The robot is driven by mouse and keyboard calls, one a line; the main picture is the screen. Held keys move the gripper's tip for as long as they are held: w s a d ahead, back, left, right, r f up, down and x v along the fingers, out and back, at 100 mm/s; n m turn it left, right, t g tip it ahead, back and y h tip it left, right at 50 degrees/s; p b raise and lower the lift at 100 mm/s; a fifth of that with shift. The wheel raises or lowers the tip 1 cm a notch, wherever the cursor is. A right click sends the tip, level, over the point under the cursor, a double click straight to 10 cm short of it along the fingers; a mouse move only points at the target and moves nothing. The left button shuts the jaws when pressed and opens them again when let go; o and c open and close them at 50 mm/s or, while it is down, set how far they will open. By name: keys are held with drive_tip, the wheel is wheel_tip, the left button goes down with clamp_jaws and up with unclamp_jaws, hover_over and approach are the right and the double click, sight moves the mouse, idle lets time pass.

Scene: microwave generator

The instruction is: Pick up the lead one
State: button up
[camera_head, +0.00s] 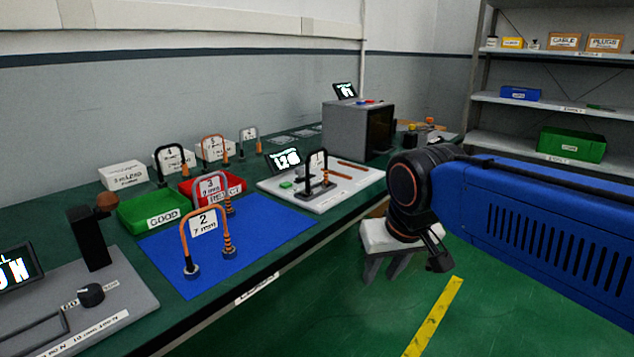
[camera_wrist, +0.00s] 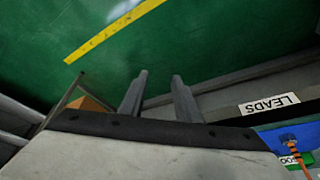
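A dark arched lead (camera_head: 324,157) stands on the white test board, with a white tag that seems to read 1. An orange lead (camera_head: 183,230) tagged "2 7 mm" stands at the front of the blue mat, and a lead tagged 3 (camera_head: 228,188) stands behind it near the red bin. Further leads stand at the back, one dark with a tag that looks like 4 (camera_head: 157,158). My gripper (camera_head: 386,266) hangs right of the bench edge, over the green floor, apart from all leads. In the wrist view its fingers (camera_wrist: 160,76) are apart with nothing between them.
The blue mat (camera_head: 185,272) lies on the green bench, beside the green GOOD bin (camera_head: 138,215) and red REJECT bin (camera_head: 236,183). The white test board (camera_head: 350,187) and a grey box machine (camera_head: 345,133) stand further along. Shelves (camera_head: 545,105) are at right.

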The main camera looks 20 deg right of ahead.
drive_tip(key=w+a+r+m+g+h, duration=0.15)
drive_tip(key=w+r+m, duration=0.25)
drive_tip(key=w+r, duration=1.1)
drive_tip(key=m+h, duration=0.2)
drive_tip(key=m, duration=0.4)
approach(318, 149)
drive_tip(key=x, duration=0.9)
drive_tip(key=shift+d+f, duration=0.15)
drive_tip(key=shift+f, duration=0.2)
drive_tip(key=shift+a+x, duration=0.2)
drive_tip(key=shift+x, duration=1.2)
drive_tip(key=shift+a+x, duration=0.15)
drive_tip(key=shift+x, duration=1.2)
drive_tip(key=shift+f, duration=0.15)
clamp_jaws()
